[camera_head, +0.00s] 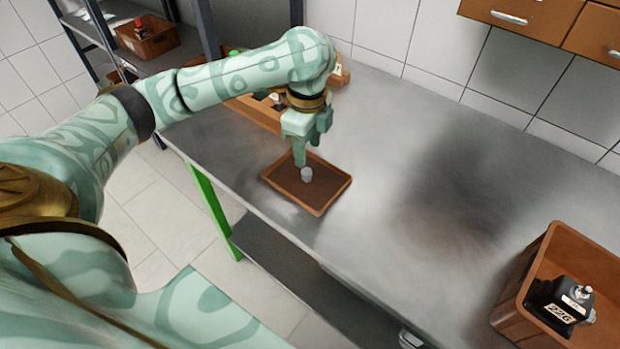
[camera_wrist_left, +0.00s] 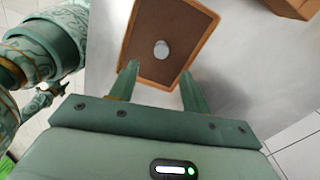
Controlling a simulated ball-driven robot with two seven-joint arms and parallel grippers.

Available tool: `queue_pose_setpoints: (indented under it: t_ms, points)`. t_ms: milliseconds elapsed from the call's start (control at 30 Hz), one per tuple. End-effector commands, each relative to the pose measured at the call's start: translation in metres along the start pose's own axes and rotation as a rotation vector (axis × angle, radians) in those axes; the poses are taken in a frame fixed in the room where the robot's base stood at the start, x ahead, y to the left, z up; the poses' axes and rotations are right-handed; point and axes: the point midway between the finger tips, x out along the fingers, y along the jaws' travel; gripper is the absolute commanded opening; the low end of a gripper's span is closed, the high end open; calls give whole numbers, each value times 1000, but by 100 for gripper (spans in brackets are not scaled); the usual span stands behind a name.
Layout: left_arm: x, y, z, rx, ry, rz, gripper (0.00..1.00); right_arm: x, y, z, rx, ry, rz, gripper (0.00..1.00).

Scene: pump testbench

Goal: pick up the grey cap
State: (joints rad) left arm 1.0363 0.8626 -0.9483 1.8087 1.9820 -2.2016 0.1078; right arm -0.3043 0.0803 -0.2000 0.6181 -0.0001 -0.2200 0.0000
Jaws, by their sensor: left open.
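The grey cap (camera_head: 306,174) is small and round and sits in a shallow brown tray (camera_head: 328,200) on the steel table. In the left wrist view the cap (camera_wrist_left: 161,50) lies near the middle of the tray (camera_wrist_left: 193,43), beyond my fingertips. My left gripper (camera_head: 302,158) points down over the tray, close to the cap. In the left wrist view my left gripper (camera_wrist_left: 157,72) is open, its two fingers apart with nothing between them. I cannot tell from the head view whether a finger touches the cap. My right gripper is not in view.
An orange-brown crate (camera_head: 527,290) with a black pump part (camera_head: 560,302) stands at the right. A wooden box (camera_head: 258,113) with small parts stands behind my left arm. The table (camera_head: 430,190) between tray and crate is clear. Wooden drawers (camera_head: 530,12) hang above the back.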

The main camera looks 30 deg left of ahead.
Motion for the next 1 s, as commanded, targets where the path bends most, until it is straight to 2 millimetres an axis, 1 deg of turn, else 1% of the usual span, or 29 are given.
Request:
queue_pose_setpoints:
  t_ms: [33,233,400,500,600,800,833,867,900,1000]
  points:
    - [13,0,0,1,1,4,48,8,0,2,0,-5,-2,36]
    - [26,-1,0,0,1,0,48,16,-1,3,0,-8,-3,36]
    - [56,-3,3,0,2,5,48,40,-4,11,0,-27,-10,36]
    - [69,-3,4,2,2,3,48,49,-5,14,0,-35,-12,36]
    - [73,-3,4,2,2,-1,48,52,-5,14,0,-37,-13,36]
    - [70,-3,4,1,2,-5,48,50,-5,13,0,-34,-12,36]
    - [70,-3,4,1,2,-5,45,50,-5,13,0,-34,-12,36]
    - [70,-3,4,1,2,-5,37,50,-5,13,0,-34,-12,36]
    - [70,-3,4,1,2,-5,26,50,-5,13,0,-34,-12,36]
    - [70,-3,4,1,2,-4,0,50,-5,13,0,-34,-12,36]
